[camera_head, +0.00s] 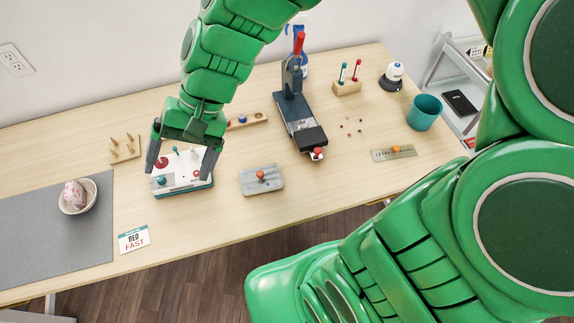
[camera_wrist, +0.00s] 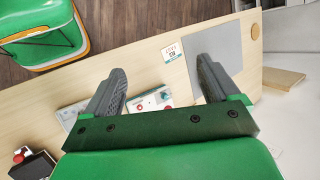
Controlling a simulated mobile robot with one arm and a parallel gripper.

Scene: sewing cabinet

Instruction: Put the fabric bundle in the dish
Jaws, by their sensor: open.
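A pinkish, patterned fabric bundle (camera_head: 73,192) sits inside a small white dish (camera_head: 88,205) on the grey mat at the left of the table. My gripper (camera_head: 181,168) is open, its fingers apart and empty. In the head view it is to the right of the dish, over the white-and-teal box. In the wrist view my gripper (camera_wrist: 160,68) also shows spread fingers with nothing between them. The dish and the bundle do not show in the wrist view.
The white-and-teal box (camera_head: 183,184) with knobs is below my gripper. The grey mat (camera_head: 45,255) lies at left, beside a small printed card (camera_head: 134,239). A peg block (camera_head: 124,153), a grey block (camera_head: 262,181), a lever press (camera_head: 300,120) and a teal cup (camera_head: 424,112) stand around.

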